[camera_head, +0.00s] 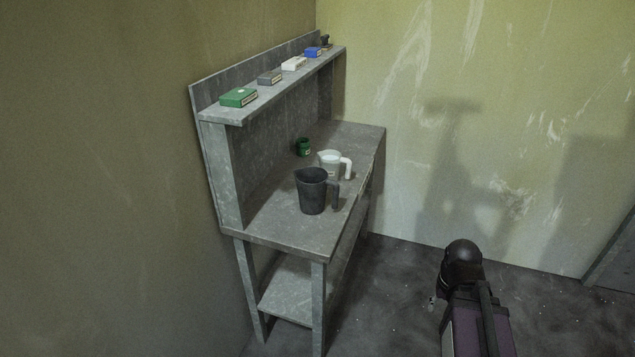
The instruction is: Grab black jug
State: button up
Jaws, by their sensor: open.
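The black jug (312,191) stands upright on the worktop of a grey metal workbench (285,228), near its front end. Its handle points to the right. Part of my arm shows at the lower right, over the floor and well apart from the jug and bench. I cannot make out my gripper's fingers in this view.
A white jug (329,160) stands just behind the black one, its handle also to the right. A green jar (303,147) is farther back. The upper shelf (223,114) holds several small boxes, including a green box (239,97) and a blue box (313,52). Floor right of the bench is clear.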

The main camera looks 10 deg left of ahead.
aim_at(312, 181)
jog(key=i, duration=1.05)
jog(key=z, duration=0.05)
